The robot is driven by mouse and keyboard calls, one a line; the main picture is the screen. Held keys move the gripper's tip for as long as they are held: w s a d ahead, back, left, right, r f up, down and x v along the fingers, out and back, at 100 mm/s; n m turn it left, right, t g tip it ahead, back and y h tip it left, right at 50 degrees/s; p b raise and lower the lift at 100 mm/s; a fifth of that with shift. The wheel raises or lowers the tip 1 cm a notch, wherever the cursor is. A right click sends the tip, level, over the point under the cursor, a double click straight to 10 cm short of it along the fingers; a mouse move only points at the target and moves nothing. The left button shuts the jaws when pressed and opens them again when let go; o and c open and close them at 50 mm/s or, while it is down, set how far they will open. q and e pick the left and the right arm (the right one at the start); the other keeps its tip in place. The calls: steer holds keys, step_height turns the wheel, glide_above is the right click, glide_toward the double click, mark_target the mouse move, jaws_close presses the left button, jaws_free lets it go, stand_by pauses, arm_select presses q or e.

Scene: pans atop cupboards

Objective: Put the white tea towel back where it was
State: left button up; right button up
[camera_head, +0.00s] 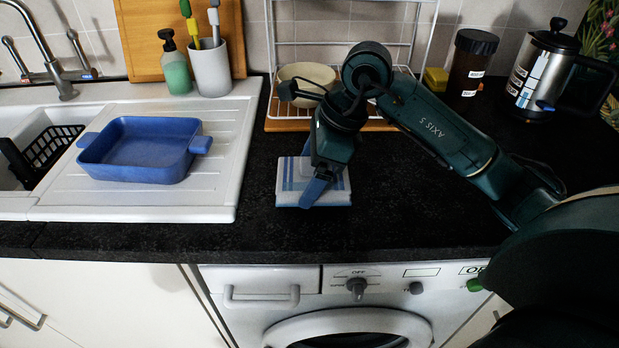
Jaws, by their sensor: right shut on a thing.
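The white tea towel (338,187) is a folded square with blue stripes and a blue lower edge. It is at the black worktop, in front of the wire rack. My right gripper (311,184) reaches down over it from above and is shut on it. Its blue finger covers part of the towel's middle. I cannot tell whether the towel rests on the worktop or is just above it. My left gripper is not in view.
A blue dish (140,167) sits on the white drainer (215,185) at the left. Behind the towel stands a rack (285,122) with a cream bowl (308,74). A dark jar (470,65) and a press (540,70) stand back right. The worktop's front (400,235) is clear.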

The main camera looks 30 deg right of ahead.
steer(key=shift+f, duration=1)
steer(key=shift+f, duration=0.2)
steer(key=o, duration=1)
steer(key=shift+c, duration=0.2)
steer(key=v, duration=1.1)
steer(key=shift+w+r, duration=0.1)
steer(key=shift+r, duration=0.25)
steer(key=shift+d+r, duration=0.15)
steer(key=shift+r, duration=0.2)
